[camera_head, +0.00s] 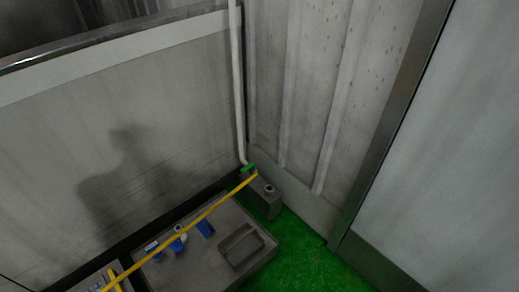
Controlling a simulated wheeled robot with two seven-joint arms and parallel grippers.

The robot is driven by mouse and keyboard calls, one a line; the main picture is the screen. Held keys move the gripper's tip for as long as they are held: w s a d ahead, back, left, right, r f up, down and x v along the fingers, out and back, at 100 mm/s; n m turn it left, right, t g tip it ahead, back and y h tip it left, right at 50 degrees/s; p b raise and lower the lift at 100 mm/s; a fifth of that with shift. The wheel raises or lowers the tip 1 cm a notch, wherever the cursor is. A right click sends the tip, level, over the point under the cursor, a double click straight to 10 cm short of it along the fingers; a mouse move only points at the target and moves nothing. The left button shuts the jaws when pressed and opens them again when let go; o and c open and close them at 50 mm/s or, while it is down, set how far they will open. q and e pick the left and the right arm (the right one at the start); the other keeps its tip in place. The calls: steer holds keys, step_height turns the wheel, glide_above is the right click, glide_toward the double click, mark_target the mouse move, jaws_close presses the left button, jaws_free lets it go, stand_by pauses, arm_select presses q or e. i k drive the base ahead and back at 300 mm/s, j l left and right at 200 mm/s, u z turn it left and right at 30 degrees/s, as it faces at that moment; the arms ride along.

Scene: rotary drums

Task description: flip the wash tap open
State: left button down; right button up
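A pale pipe (237,85) runs down the corner of the walls. At its foot is a small green piece (248,168) that looks like the wash tap's handle. It is too small to tell whether the tap is open or shut. A grey block (263,199) with a small round fitting on top stands just below it. Neither of my grippers is in view.
A grey platform (221,269) carries several blue pieces (205,228) and a dark grey open tray (239,233). A long yellow bar (195,221) slants across it toward the corner. Green floor (310,262) lies to the right. Walls close in behind; a metal post (391,120) stands right.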

mark_target(252, 164)
steer(key=i+l, duration=0.55)
steer(key=i, duration=0.25)
steer(key=z, duration=0.05)
